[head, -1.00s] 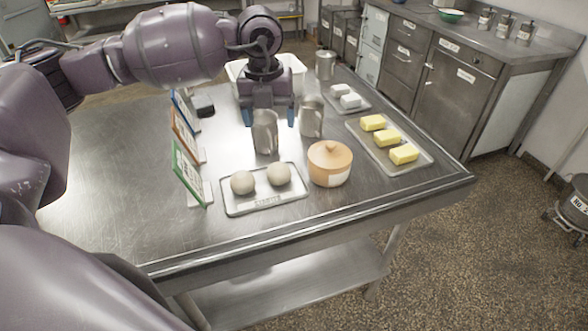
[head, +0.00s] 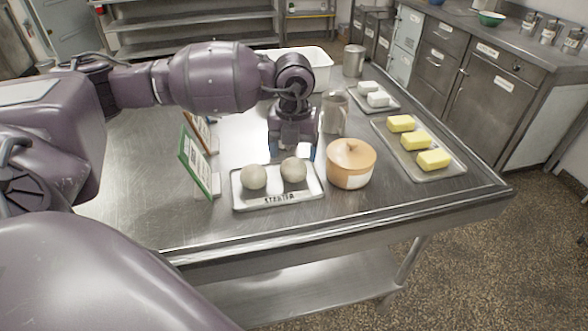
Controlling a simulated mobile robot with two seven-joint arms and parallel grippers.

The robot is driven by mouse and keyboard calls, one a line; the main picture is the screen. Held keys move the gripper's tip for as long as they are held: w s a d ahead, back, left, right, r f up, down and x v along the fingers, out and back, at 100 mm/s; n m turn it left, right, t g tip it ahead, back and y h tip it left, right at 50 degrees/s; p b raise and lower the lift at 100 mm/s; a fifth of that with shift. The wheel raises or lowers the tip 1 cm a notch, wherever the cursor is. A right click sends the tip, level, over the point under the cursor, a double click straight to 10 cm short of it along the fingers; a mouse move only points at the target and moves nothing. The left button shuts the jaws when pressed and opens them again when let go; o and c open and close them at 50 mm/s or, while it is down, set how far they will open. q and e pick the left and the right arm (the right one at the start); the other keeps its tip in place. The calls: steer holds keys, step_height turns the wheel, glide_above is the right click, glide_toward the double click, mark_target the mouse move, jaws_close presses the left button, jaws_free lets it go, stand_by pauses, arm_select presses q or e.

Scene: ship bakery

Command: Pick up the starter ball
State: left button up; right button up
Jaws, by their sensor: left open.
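The left starter ball (head: 253,177) shows in full. The right starter ball (head: 294,170) is just in front of and below my left gripper (head: 291,154). My left gripper points down and is open, with its fingertips close to the right ball's far upper side. The picture does not show clearly whether they touch it. No ball is held. My right gripper is not in view.
A lidded tan pot (head: 350,165) stands close right of the starter tray. A metal pitcher (head: 334,114) is behind it. A green-framed card (head: 196,166) stands left. A tray of butter blocks (head: 445,171) is right. The table's left part is clear.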

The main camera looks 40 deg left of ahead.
mark_target(294, 176)
arm_select(q)
steer(key=f, duration=0.5)
steer(key=shift+s+d, duration=0.15)
steer(key=shift+s, duration=0.05)
steer(key=shift+r, duration=0.1)
steer(key=c, duration=0.7)
steer(key=shift+r, duration=0.15)
